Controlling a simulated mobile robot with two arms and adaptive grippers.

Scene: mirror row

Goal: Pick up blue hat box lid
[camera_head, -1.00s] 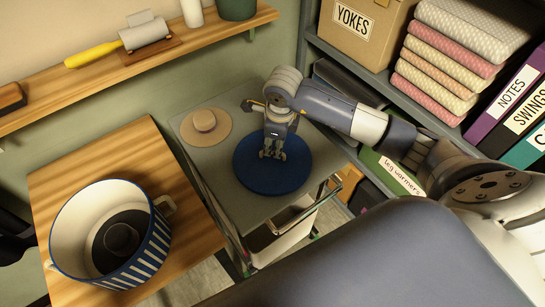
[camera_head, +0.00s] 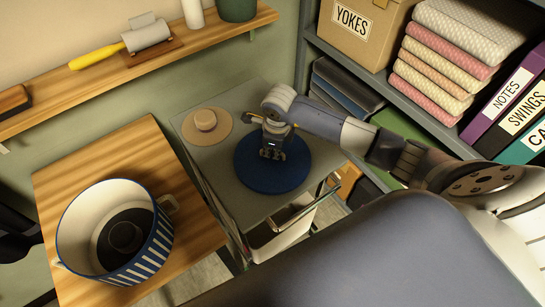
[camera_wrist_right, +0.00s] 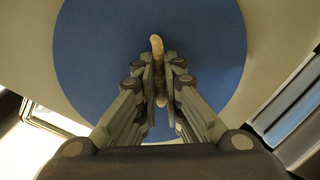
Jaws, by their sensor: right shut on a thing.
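The blue hat box lid (camera_head: 272,180) is a flat round disc on the grey top of a small cart (camera_head: 232,178). My right gripper (camera_head: 272,155) points down at the lid from above. In the right wrist view, the lid (camera_wrist_right: 210,45) fills the area below the fingers. There my right gripper (camera_wrist_right: 160,88) is shut on a thin tan handle (camera_wrist_right: 156,45) across the middle of the lid. The striped hat box (camera_head: 155,245) stands open on the wooden table at left, with a dark hat (camera_head: 124,236) inside. My left gripper is not in view.
A wooden shelf (camera_head: 85,88) with a lint roller runs along the wall. A shelf unit with a YOKES box (camera_head: 357,30), folded fabrics (camera_head: 445,65) and binders (camera_head: 505,105) stands at right.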

